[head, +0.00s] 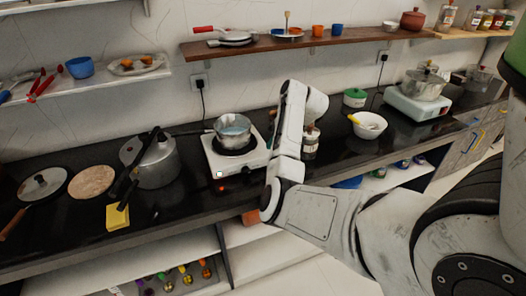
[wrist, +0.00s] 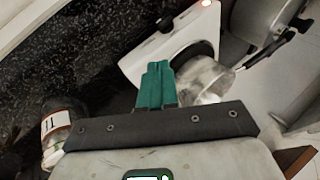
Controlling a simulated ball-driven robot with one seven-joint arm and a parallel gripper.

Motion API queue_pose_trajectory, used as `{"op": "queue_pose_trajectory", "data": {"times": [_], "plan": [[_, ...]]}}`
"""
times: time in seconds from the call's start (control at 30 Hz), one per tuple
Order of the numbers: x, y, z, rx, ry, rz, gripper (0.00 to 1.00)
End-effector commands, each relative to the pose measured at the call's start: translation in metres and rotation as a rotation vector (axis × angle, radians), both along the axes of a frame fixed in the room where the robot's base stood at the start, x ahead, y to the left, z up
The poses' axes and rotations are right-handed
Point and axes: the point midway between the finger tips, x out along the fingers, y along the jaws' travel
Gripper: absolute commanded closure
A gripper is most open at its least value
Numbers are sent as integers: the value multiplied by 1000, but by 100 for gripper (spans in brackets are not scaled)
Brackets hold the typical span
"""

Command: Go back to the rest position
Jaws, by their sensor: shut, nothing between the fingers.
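My gripper (wrist: 157,68) shows in the wrist view as two teal fingers pressed together, with nothing between them. The fingers point toward the white hot plate (wrist: 150,62), and a shiny metal pot (wrist: 205,78) shows just right of them. In the head view my arm is bent upward in front of the counter, right of the hot plate (head: 222,160). The metal pot (head: 232,132) sits on that plate with bluish contents. My fingers are hidden behind the arm in the head view.
A dark counter (head: 60,228) runs along the wall. A pressure cooker (head: 157,165) stands left of the hot plate. A jar (head: 310,142) is close to my arm, and a white bowl (head: 370,127) is right of it. A wooden shelf (head: 345,42) hangs above.

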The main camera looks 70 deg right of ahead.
Motion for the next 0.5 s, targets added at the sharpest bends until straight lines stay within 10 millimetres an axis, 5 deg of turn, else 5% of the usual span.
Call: {"op": "queue_pose_trajectory", "data": {"times": [0.5], "plan": [[-9, 2, 4, -3, 12, 9, 100]]}}
